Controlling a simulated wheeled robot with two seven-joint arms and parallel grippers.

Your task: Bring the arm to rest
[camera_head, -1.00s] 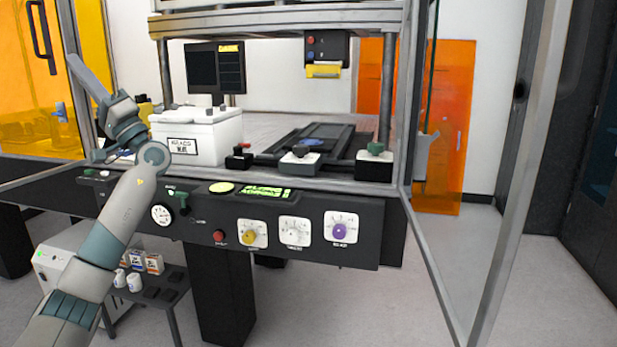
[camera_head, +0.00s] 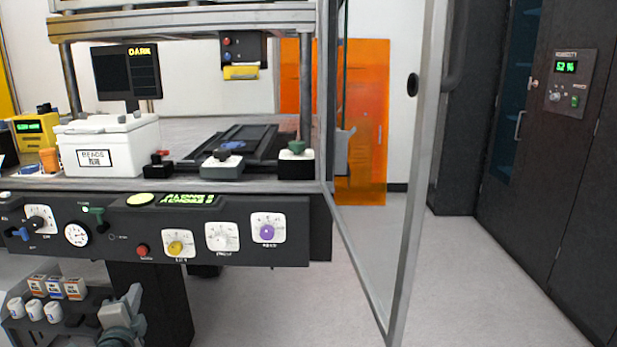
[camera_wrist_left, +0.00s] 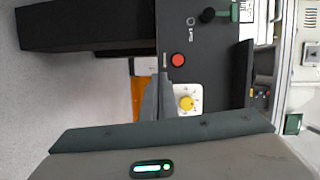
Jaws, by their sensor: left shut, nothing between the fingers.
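My left gripper (camera_head: 134,292) shows at the bottom left of the head view, low in front of the bench and beside the small shelf. Its arm is mostly out of the picture below. In the left wrist view its fingers (camera_wrist_left: 157,92) are together with nothing between them. They point towards the black control panel, with the yellow knob (camera_wrist_left: 187,103) just right of them and the red button (camera_wrist_left: 178,59) above. I cannot tell how far the fingers are from the panel. My right gripper is in neither view.
The bench's control panel (camera_head: 100,248) runs above the gripper. The low shelf (camera_head: 75,318) holds small boxes and white containers. An open glass door frame (camera_head: 410,190) stands right of the bench. The floor (camera_head: 480,290) is clear at the right, before dark cabinets (camera_head: 545,160).

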